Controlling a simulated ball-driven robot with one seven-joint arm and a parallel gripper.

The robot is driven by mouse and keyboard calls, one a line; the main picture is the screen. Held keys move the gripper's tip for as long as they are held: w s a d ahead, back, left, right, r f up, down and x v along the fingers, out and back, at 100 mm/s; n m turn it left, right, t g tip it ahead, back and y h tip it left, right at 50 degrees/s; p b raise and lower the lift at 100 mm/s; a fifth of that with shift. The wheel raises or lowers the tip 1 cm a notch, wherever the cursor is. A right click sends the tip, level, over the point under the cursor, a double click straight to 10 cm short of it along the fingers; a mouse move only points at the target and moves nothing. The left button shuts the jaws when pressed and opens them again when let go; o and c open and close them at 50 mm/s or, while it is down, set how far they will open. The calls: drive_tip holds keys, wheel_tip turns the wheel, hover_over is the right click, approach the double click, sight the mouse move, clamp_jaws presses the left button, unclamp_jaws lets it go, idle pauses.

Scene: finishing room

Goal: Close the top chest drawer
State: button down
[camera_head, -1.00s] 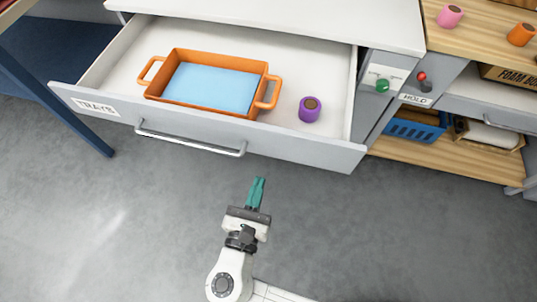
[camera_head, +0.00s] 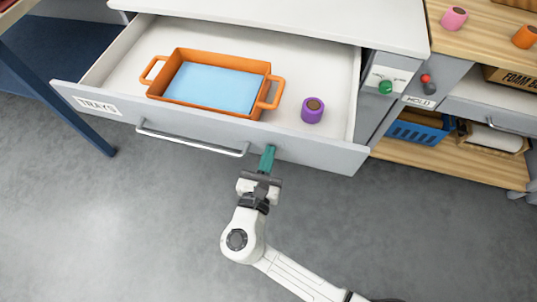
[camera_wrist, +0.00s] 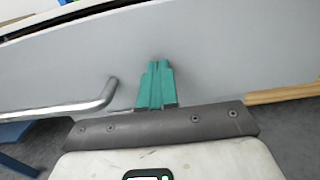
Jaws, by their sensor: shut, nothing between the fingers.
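The top chest drawer (camera_head: 310,152) is pulled out, its grey front labelled TRAYS facing me. A metal bar handle (camera_head: 190,142) runs across the front, and its right end shows in the wrist view (camera_wrist: 95,103). An orange tray (camera_head: 180,97) with a light blue inside and a purple spool (camera_head: 312,110) are in the drawer. My gripper (camera_head: 268,152) has shut teal fingers, empty, at the drawer front just right of the handle. In the wrist view the fingertips (camera_wrist: 156,66) are against or very near the grey front; I cannot tell if they touch.
The chest's white top (camera_head: 300,20) overhangs the drawer's back. At right, a wooden shelf unit (camera_head: 450,160) holds a blue basket (camera_head: 418,130). A blue table leg (camera_head: 75,110) stands at left. The grey floor in front is clear.

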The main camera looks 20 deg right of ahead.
drive_tip(key=shift+w+d, duration=0.1)
drive_tip(key=b+x, duration=1)
drive_tip(key=x, duration=2.3)
drive_tip(key=shift+w+d+f, duration=0.1)
drive_tip(key=shift+w+d, duration=0.05)
drive_tip(key=shift+d, duration=0.1)
drive_tip(key=shift+w+d+b, duration=0.3)
drive_tip(key=shift+w+d, duration=0.05)
drive_tip(key=shift+w, duration=0.15)
drive_tip(key=shift+w+r, duration=0.1)
drive_tip(key=shift+r, duration=0.15)
drive_tip(key=shift+d+r, duration=0.1)
